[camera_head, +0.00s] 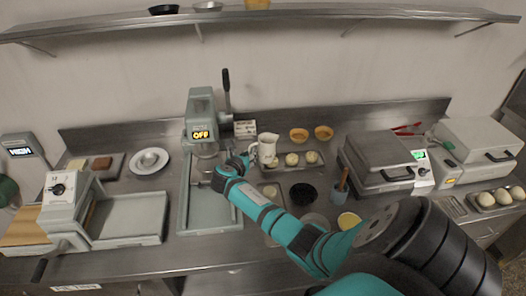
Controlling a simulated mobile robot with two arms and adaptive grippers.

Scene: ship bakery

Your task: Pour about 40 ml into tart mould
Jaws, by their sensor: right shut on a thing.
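A white jug (266,148) stands upright or is held upright at the back middle of the steel counter, left of a tray of dough balls. My right gripper (246,160) is at the jug's left side, shut on it by its handle side; the fingers are small and partly hidden by my arm. A dark round dish (303,193) lies on the counter to the right of my right forearm; it may be the tart mould, but I cannot tell for sure. The liquid inside the jug cannot be seen. My left gripper is not in view.
A press marked OFF (201,135) stands left of the jug. Two orange bowls (299,135) sit behind the tray (312,167). A yellow-filled bowl (348,220) and a grey hot-plate machine (378,158) are to the right. A shelf (270,14) runs above.

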